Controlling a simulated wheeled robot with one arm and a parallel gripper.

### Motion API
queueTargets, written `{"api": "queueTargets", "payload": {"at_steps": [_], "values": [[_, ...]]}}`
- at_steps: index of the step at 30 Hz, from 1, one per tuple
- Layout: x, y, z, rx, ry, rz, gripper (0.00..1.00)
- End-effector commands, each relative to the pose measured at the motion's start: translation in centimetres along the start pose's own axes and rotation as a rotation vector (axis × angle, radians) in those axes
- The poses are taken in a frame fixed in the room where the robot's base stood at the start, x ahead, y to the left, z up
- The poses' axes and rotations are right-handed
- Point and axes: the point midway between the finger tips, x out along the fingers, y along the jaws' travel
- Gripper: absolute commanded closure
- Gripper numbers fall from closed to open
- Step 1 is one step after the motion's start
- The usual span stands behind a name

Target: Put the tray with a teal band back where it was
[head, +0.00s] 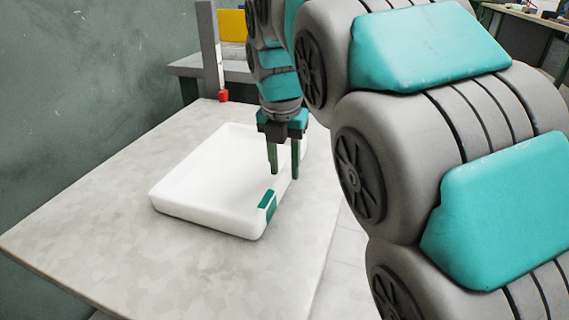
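The white tray (205,170) lies flat on the table, empty as far as I can see. A teal band (267,204) wraps over its rim at the near right corner. My gripper (284,172) points down at the tray's right side, beyond the band. Its two dark green fingers are apart with a clear gap between them. The left finger shows against the tray's inside, and the right finger is at or just outside the right wall. I cannot tell whether either finger touches the wall.
The pale table (120,225) is bare to the left and in front of the tray. A grey post (208,45) and a small red object (223,95) are at the back edge. A yellow panel (232,25) stands behind. A green wall (80,80) borders the left.

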Motion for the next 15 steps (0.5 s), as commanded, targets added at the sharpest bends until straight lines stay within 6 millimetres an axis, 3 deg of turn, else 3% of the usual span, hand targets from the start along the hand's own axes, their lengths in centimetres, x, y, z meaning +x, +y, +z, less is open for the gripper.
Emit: {"api": "queueTargets", "payload": {"at_steps": [9,15], "values": [[-0.1,0.0,0.0,0.000,0.000,0.000,0.51],[-1.3,0.1,0.1,-0.002,-0.002,0.002,0.51]]}}
